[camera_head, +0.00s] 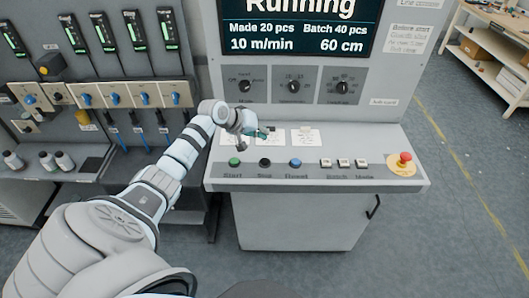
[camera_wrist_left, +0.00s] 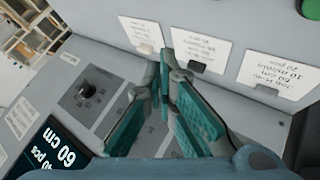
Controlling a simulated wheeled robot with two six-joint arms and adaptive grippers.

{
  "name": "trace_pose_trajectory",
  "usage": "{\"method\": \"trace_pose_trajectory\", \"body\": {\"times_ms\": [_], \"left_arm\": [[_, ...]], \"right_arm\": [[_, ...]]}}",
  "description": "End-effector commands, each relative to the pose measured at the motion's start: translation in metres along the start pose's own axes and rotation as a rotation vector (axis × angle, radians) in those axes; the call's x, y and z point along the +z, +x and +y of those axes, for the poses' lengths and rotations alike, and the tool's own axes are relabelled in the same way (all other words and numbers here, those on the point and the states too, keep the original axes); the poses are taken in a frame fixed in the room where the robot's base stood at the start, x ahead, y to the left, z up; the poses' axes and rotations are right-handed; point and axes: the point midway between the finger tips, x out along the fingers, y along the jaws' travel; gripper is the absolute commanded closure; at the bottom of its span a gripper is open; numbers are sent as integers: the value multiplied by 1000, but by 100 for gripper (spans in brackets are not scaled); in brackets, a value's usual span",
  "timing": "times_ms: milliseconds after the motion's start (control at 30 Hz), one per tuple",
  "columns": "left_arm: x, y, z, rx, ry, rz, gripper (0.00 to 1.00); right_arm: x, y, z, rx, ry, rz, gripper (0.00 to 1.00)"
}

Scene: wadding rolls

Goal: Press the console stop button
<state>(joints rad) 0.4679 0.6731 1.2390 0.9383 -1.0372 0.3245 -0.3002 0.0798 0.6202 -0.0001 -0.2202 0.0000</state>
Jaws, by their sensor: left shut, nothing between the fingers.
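The console's stop button (camera_head: 265,162) is a small black button on the sloped panel, above the label "Stop", between the green start button (camera_head: 234,162) and the blue reset button (camera_head: 295,163). My left gripper (camera_head: 262,133) is over the panel behind the stop button, near the printed cards, and apart from the button. In the left wrist view the teal fingers (camera_wrist_left: 162,62) are together and empty; the stop button cannot be made out there. A green button (camera_wrist_left: 311,9) shows at that view's top right corner. My right gripper is in neither view.
The console screen (camera_head: 298,25) reads "Running". Three dark knobs (camera_head: 293,86) sit below it. A red mushroom button (camera_head: 404,159) on a yellow base stands at the panel's right end. Several white buttons (camera_head: 343,162) are between. A machine with blue valves (camera_head: 114,96) stands left.

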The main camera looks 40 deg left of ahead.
Motion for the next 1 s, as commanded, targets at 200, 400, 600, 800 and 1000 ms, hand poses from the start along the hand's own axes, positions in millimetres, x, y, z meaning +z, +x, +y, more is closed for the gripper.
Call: {"method": "trace_pose_trajectory", "body": {"times_ms": [200, 400, 600, 800, 1000], "left_arm": [[2, 2, -1, -1, 2, -1, 100], [10, 12, -9, -1, 2, -1, 100], [25, 34, -25, -2, 3, 0, 100], [39, 52, -38, -2, 2, -1, 100], [46, 62, -46, -2, 2, -1, 100]], "right_arm": [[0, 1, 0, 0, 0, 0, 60], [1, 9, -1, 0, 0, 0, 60], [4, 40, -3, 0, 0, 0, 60], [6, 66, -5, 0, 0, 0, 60], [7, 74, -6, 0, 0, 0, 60]]}}
